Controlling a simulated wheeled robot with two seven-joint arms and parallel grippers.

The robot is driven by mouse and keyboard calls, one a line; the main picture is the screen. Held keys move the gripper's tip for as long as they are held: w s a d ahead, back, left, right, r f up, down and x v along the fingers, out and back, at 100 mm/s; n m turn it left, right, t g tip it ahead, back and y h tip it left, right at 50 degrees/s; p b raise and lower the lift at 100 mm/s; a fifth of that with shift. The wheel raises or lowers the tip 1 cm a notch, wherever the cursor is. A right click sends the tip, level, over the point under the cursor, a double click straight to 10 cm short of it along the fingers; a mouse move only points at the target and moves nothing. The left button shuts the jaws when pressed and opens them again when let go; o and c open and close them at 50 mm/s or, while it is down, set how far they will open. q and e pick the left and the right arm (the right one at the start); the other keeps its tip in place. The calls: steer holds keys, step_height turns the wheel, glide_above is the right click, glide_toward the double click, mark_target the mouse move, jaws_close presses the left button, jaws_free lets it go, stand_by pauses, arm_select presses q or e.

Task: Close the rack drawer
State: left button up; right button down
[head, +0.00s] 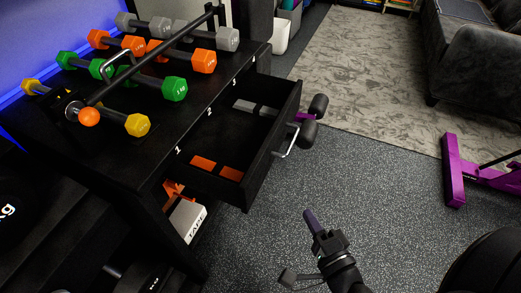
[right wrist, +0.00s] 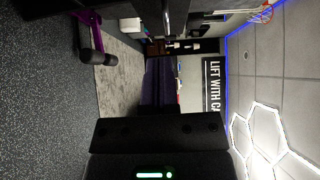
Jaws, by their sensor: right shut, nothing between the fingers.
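The rack drawer (head: 262,152) is black and stands pulled out from the right side of the black rack (head: 150,165). Orange blocks lie at its near end and light grey blocks at its far end. Its silver bar handle (head: 287,142) is on the outer front. My right gripper (head: 310,217) is shut and empty in the head view. It is over the grey floor, below and right of the drawer's near corner, apart from the handle. My left gripper is not in view.
Orange, green, yellow and grey dumbbells (head: 175,88) stand on the rack top beside a black bar. A purple-and-black piece of equipment (head: 318,106) is just beyond the drawer. A purple frame (head: 453,170) stands at right. The speckled floor (head: 365,195) between is clear.

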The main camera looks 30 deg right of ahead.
steer(key=b, duration=0.2)
glide_toward(267, 163)
steer(key=w+d, duration=0.3)
steer(key=w+a, duration=0.2)
steer(key=shift+w+a+r+b, duration=0.15)
steer(key=shift+w+b, duration=0.15)
steer(key=shift+w, duration=0.05)
steer(key=shift+w+a, duration=0.2)
steer(key=shift+w, duration=0.1)
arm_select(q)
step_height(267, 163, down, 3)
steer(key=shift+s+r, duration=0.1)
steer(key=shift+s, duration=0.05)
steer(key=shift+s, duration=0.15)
